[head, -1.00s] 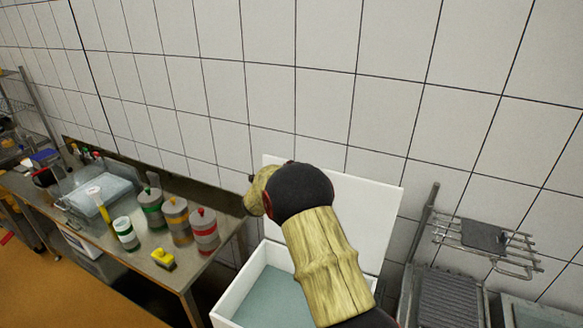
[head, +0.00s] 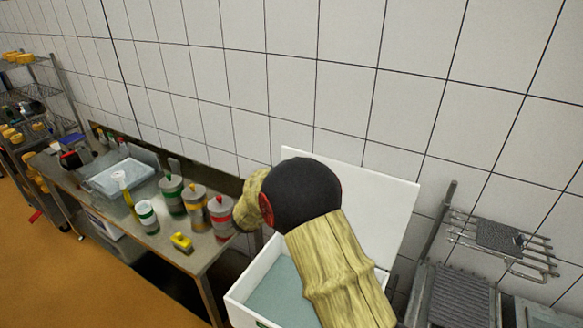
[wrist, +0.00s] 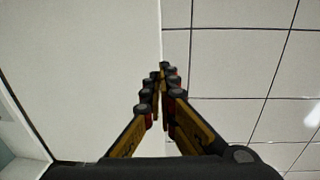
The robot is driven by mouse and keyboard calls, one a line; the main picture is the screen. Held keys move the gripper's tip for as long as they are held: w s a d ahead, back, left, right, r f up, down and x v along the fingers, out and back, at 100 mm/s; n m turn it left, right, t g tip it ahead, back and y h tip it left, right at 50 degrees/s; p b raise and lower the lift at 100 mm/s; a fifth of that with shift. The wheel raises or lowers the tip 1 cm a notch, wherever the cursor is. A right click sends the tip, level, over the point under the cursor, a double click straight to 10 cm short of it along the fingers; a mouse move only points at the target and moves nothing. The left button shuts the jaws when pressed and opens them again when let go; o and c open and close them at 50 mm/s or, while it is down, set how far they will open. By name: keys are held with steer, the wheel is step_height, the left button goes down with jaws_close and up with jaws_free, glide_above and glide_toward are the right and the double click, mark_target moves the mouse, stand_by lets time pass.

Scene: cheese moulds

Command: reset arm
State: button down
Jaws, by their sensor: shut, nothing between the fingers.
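My gripper (wrist: 162,72) shows in the wrist view with its two fingers together at the tips and nothing between them. It points toward the edge of a white panel, which looks like the raised lid (wrist: 80,60) of the white box, with wall tiles to the right. In the head view my arm reaches up across the white box (head: 240,290), and its dark joint and wood-patterned links hide part of the box and its lid (head: 385,215). My gripper itself is hidden in the head view.
A steel table (head: 100,207) on the left holds several grey canisters with coloured bands (head: 195,207), a yellow brush (head: 181,243) and a clear tub (head: 125,180). A shelf rack (head: 35,95) stands at far left. Metal racks (head: 500,240) are at right. Tiled wall (head: 220,60) lies behind.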

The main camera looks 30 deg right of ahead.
steer(key=shift+s+a, duration=0.1)
steer(key=shift+a, duration=0.05)
steer(key=s+a+f+m+g+y+b, duration=0.15)
steer(key=s+f+m+g, duration=0.3)
steer(key=s+m, duration=0.6)
steer(key=s+a+f+m+g+y, duration=0.1)
steer(key=s+f+m+g+y, duration=0.3)
steer(key=s+m, duration=0.65)
steer(key=s+a+m+t+y+b, duration=0.5)
steer(key=s+a+m+y+b, duration=0.4)
steer(key=s+a+m, duration=1.1)
steer(key=a+m+b, duration=0.1)
steer(key=a+b, duration=0.1)
steer(key=b, duration=0.2)
steer(key=shift+s+a+r+b, duration=0.15)
steer(key=shift+r+b, duration=0.15)
steer(key=shift+r, duration=0.05)
steer(key=shift+t, duration=0.25)
